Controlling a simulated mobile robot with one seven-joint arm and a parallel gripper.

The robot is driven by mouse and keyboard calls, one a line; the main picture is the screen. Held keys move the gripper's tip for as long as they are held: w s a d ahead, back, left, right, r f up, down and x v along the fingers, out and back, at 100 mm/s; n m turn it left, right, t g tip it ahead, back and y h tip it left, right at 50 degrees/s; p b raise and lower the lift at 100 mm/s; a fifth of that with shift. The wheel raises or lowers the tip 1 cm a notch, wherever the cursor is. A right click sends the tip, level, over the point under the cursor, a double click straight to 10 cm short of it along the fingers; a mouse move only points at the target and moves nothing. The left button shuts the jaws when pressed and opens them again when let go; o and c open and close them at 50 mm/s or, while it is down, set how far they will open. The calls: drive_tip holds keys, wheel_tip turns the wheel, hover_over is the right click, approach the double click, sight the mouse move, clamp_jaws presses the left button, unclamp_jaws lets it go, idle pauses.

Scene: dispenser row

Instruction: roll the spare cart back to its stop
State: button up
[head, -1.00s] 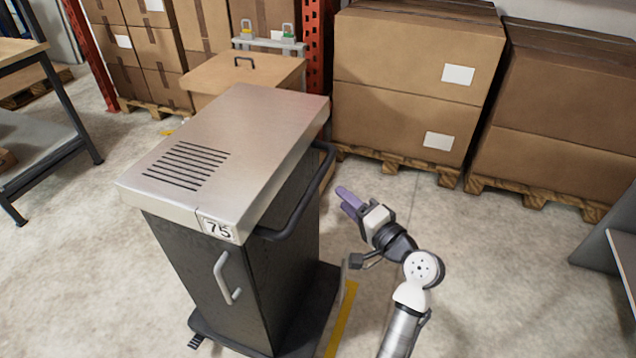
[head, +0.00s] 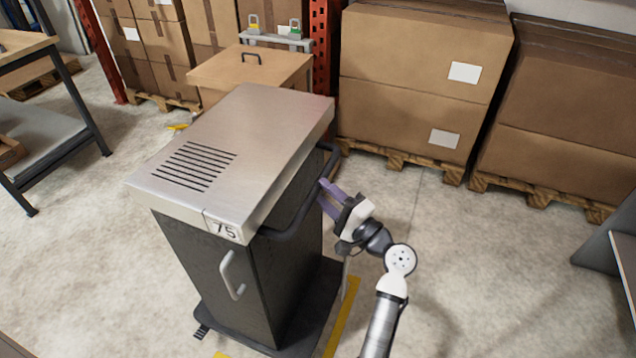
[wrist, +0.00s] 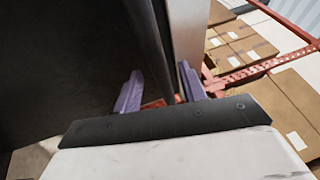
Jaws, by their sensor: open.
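The cart (head: 266,272) is a dark cabinet with a steel top marked 75 and a low dark base. It stands upright in the middle of the head view. A dark push bar (head: 302,212) runs along its right side. My gripper (head: 328,194) is at that bar, its purple fingers pointing at the cart. In the wrist view my gripper (wrist: 157,88) is open, with the bar (wrist: 150,45) running between the two fingers. I cannot tell whether either finger touches it. Yellow floor tape (head: 342,318) shows by the cart's base; I cannot make out a stop.
A wooden-topped box (head: 250,70) stands behind the cart, near two padlocks on a small rack (head: 272,38). Cartons (head: 415,85) on pallets line the back. A workbench (head: 45,130) is at the left.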

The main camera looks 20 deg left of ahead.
sight(318, 188)
drive_tip(key=shift+x, duration=1.5)
clamp_jaws()
